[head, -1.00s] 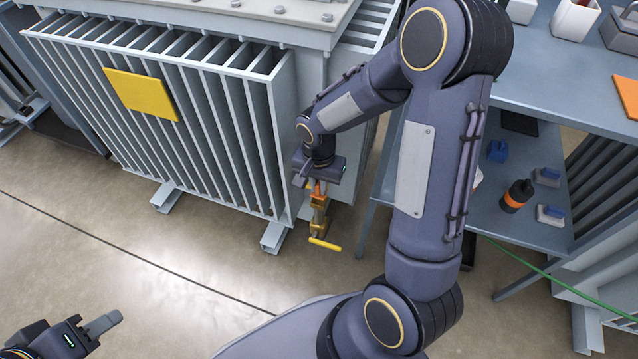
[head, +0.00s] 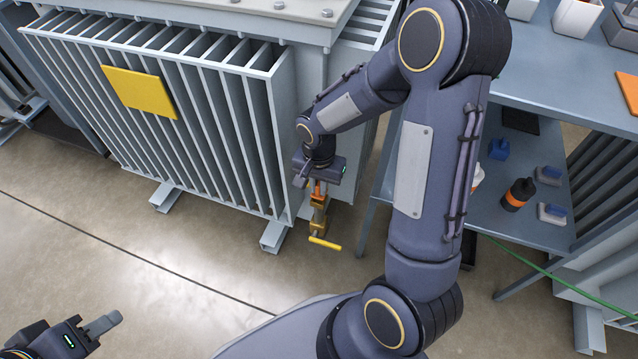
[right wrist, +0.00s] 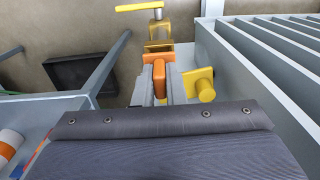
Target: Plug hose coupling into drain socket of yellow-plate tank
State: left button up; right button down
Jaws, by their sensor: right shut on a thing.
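The tank is a grey finned body (head: 285,150) with a yellow plate (head: 140,93) on its fins. A brass valve (head: 318,228) with a yellow bar handle (head: 325,243) shows low at its right side. My right gripper (head: 317,184) is shut on the orange hose coupling (right wrist: 159,78) just behind the brass fitting (right wrist: 158,47), in line with it in the right wrist view. I cannot tell whether the coupling is seated in a socket. A yellow block with a round stub (right wrist: 205,90) sits beside the fingers. My left gripper (head: 103,323) is low at the left, away from the tank.
A blue-grey shelf table (head: 535,85) stands at the right. Its lower shelf holds a black-and-orange bottle (head: 517,194) and small blue items. A green hose (head: 540,270) runs at the lower right. The floor in front of the tank is clear.

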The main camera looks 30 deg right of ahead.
jog(key=shift+f+b, duration=0.7)
jog(key=shift+f, duration=0.2)
jog(key=c, duration=1.4)
grip_release()
notch_tip(320, 180, up, 7)
jog(key=p, duration=0.3)
jog(key=shift+r+p, duration=0.3)
jog(key=shift+r, duration=0.15)
